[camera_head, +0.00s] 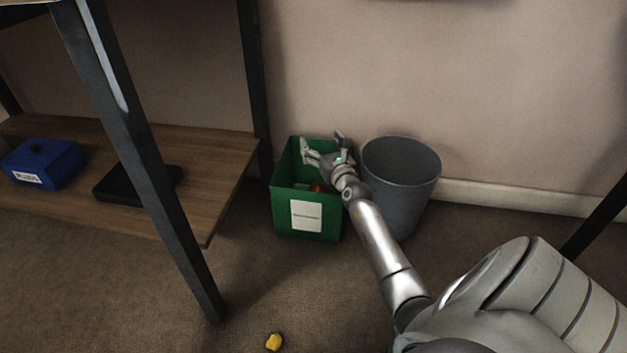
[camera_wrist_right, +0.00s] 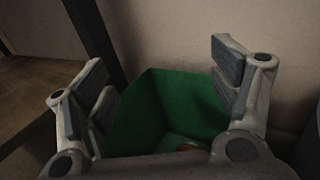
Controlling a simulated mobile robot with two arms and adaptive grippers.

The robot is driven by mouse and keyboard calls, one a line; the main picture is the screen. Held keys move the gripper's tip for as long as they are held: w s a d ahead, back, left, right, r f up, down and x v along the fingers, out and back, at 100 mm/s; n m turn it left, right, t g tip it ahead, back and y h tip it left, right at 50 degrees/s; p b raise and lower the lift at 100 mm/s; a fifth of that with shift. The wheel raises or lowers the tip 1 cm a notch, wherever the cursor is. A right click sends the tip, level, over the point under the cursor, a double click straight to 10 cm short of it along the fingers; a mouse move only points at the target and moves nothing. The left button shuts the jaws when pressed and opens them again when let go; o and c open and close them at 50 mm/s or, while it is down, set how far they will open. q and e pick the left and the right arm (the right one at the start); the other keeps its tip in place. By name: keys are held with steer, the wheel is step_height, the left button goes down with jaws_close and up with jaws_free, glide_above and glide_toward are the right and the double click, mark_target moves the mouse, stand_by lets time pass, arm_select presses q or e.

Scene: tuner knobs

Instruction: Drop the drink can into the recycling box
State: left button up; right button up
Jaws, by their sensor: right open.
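The green recycling box (camera_head: 284,220) stands on the carpet against the wall, with a white label on its front. My right gripper (camera_head: 322,143) is over the top of the box, with its fingers spread and nothing between them. In the right wrist view the open fingers (camera_wrist_right: 165,95) frame the green inside of the box (camera_wrist_right: 175,105). A small red-orange thing (camera_head: 317,187) and something pale lie inside the box; the red-orange thing also shows low in the wrist view (camera_wrist_right: 188,147). I cannot tell whether either is the drink can. My left gripper is not in view.
A grey round bin (camera_head: 412,180) stands right beside the box. A wooden shelf (camera_head: 215,165) with dark metal legs is on the left, holding a blue box (camera_head: 42,163) and a black flat object (camera_head: 120,186). A crumpled yellow thing (camera_head: 273,342) lies on the carpet in front.

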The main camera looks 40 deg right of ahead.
steer(key=shift+r, duration=0.1)
step_height(320, 180, up, 10)
stand_by(0.4)
stand_by(0.5)
